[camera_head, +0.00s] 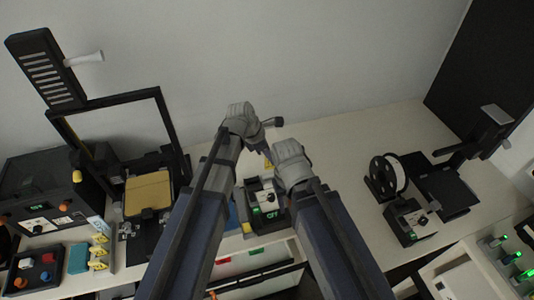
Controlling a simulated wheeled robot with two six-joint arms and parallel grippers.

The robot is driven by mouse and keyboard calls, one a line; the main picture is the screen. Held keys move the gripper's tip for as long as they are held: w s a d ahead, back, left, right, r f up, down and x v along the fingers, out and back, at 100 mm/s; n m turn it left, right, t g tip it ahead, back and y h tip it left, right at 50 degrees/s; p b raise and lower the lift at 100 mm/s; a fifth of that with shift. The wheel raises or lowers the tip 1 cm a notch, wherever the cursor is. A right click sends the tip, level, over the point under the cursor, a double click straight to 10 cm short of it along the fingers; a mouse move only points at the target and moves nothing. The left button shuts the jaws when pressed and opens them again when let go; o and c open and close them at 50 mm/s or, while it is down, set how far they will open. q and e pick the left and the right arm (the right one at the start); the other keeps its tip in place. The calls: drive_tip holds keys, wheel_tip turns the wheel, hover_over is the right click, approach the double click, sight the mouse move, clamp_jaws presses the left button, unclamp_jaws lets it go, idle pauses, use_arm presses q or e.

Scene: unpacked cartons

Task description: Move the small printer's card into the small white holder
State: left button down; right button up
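A small black printer (446,182) stands at the right of the table, with a spool (388,177) and a control box (408,222) beside it. I cannot make out its card at this size. A small white holder cannot be told apart for sure; a pale strip with yellow pieces (100,250) stands at the far left. My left gripper (248,118) is over the middle of the table near the back wall, its fingers not clear. My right gripper (287,158) is beside it, lower and to the right, its fingers also hidden. Both are far from the small printer.
A large framed printer (110,98) with a tan bed (148,193) stands at the left, near a black box (45,192). A control box (266,205) with a green display sits between my arms. The table (345,150) is clear at the back right of centre.

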sight(268, 169)
use_arm(q)
drive_tip(key=shift+w+a+f+b, duration=0.1)
drive_tip(key=shift+a+f+b, duration=0.05)
drive_tip(key=shift+f+b, duration=1.9)
drive_tip(key=shift+f, duration=0.15)
drive_tip(key=shift+f, duration=0.1)
drive_tip(key=shift+f+b, duration=1.7)
drive_tip(key=shift+b, duration=0.05)
drive_tip(key=c, duration=0.8)
unclamp_jaws()
drive_tip(key=shift+r, duration=0.1)
drive_tip(key=p+v, duration=0.7)
drive_tip(key=shift+r, duration=0.35)
drive_tip(key=shift+a, duration=0.15)
